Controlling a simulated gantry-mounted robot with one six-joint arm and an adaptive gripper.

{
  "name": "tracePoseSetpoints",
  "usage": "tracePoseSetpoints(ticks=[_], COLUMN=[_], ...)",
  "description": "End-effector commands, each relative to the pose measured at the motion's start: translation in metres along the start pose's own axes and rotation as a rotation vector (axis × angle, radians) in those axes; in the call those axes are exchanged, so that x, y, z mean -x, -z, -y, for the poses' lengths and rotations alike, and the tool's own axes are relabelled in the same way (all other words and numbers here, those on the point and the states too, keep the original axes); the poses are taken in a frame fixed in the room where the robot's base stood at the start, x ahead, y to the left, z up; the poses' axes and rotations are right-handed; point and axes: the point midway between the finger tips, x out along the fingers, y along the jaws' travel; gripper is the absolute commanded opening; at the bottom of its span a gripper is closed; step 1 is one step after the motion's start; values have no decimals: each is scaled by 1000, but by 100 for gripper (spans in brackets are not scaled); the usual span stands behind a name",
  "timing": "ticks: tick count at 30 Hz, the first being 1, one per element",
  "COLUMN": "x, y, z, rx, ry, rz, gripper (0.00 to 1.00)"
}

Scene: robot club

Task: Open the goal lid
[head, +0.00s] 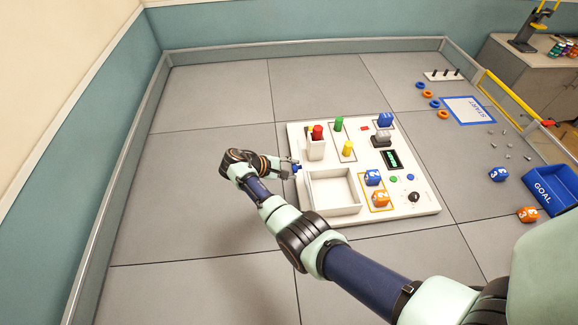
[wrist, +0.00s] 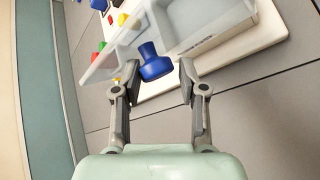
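A blue knob (wrist: 155,62) with a flared end sits beside a pale see-through panel (wrist: 108,62) in the wrist view. It also shows as a small blue spot (head: 296,168) at the left edge of the white board in the head view. The panel appears to be the box's lid, standing tilted at the box's side. The open-topped white box (head: 309,192) shows its grey inside in the head view. My gripper (wrist: 160,76) is open, with its fingers on either side of the knob and gaps showing on both sides. Whether a fingertip touches it is unclear.
The white board (head: 425,205) carries coloured pegs, a dark display (head: 390,158), a black knob (head: 414,196) and orange and blue cubes. A blue bin marked GOAL (head: 546,190) stands far right. The grey floor left of my gripper is clear.

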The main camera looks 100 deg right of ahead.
Motion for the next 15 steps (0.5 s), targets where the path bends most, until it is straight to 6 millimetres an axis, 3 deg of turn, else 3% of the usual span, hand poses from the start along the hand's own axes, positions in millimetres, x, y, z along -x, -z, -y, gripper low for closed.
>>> tracePoseSetpoints(ticks=[1, 3, 11, 15], x=[-2, -2, 2, 19], y=[0, 0, 0, 1], z=[3, 2, -1, -2], rx=[4, 3, -2, -3], ry=[4, 3, -1, -3], rz=[5, 4, 0, -3], gripper=[49, 59, 59, 59])
